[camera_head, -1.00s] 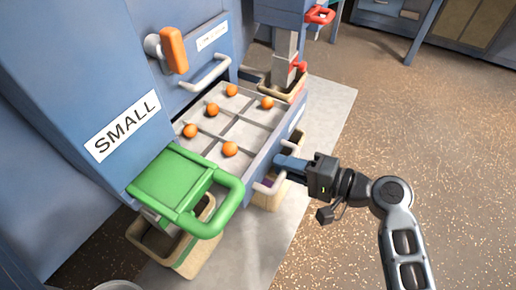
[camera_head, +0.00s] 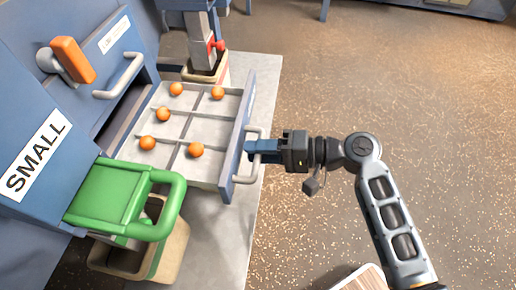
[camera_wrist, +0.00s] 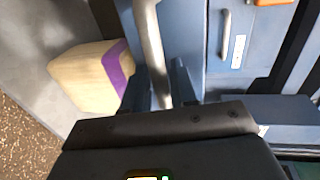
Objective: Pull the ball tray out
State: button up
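The ball tray (camera_head: 208,108) is a light grey drawer divided into square compartments, with a blue front panel (camera_head: 236,140). It sticks far out of the blue cabinet, and several orange balls lie in it. A pale bar handle (camera_head: 256,168) is on its front. My gripper (camera_head: 257,148) is at this handle, its blue fingers shut around the bar. In the wrist view the handle bar (camera_wrist: 151,45) runs between my two fingers (camera_wrist: 156,88); the fingertips are partly hidden behind the bar and the gripper body.
An orange knob (camera_head: 73,60) and another drawer handle (camera_head: 122,77) are on the cabinet. A grey column with a red knob (camera_head: 216,46) stands behind the tray.

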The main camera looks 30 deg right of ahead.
jog(key=shift+o, duration=0.9)
jog(key=v, duration=0.7)
jog(key=shift+s+d, duration=0.25)
jog(key=shift+d, duration=0.05)
